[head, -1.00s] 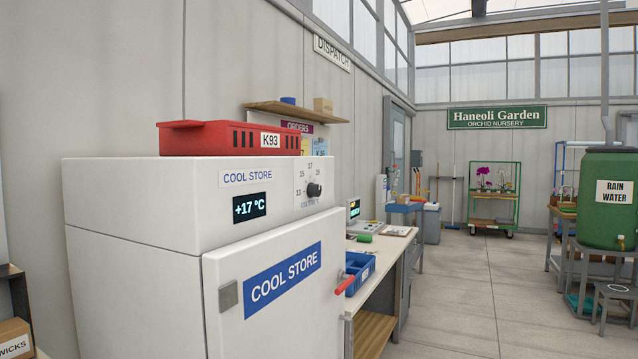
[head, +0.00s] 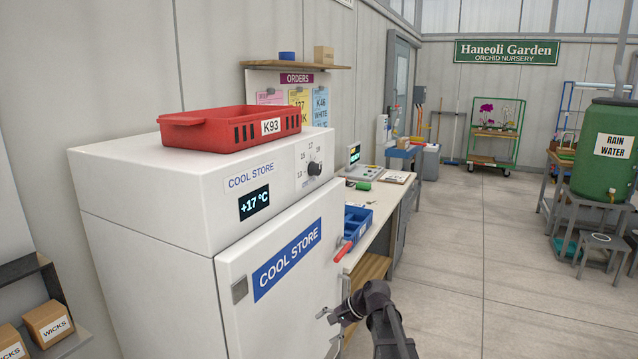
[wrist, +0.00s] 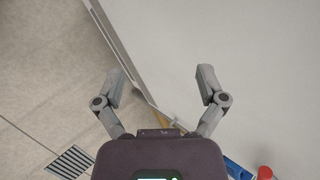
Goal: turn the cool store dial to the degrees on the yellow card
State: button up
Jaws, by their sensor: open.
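The cool store dial (head: 314,168) is a small black knob on the white upper panel of the cool store (head: 150,240), with numbers around it. The display (head: 254,202) beside it reads +17 °C. The yellow card (head: 299,96) hangs on the orders board; the red crate covers its lower part, and I cannot read its degrees. My gripper (head: 328,322) is open and empty, low in front of the cool store door, well below the dial. In the wrist view the open fingers (wrist: 163,83) show over a pale surface.
A red crate (head: 215,128) marked K93 sits on top of the cool store. Pink and blue cards flank the yellow one. The floor (head: 480,250) to the right is clear.

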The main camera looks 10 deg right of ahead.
jog(key=w+d+r+m+t+y+p, duration=0.25)
jog(key=w+r+p, duration=0.35)
jog(key=r, duration=0.4)
jog(key=w+d+r+m+t+y+p, duration=0.1)
jog(key=w+d+r+m+y+p, duration=0.1)
jog(key=w+r+m+p, duration=0.65)
jog(key=m+t+y+p, duration=0.2)
jog(key=t+p, duration=0.2)
jog(key=p, duration=0.5)
send_near(319, 170)
jog(key=v, duration=0.3)
jog(key=shift+w+d+r+g, duration=0.1)
jog(key=shift+w+d+g, duration=0.05)
jog(key=shift+d+g, duration=0.1)
jog(key=shift+w+a, duration=0.1)
jog(key=shift+a, duration=0.05)
jog(key=x, duration=1.3)
jog(key=shift+w+a, duration=0.1)
jog(key=shift+a, duration=0.1)
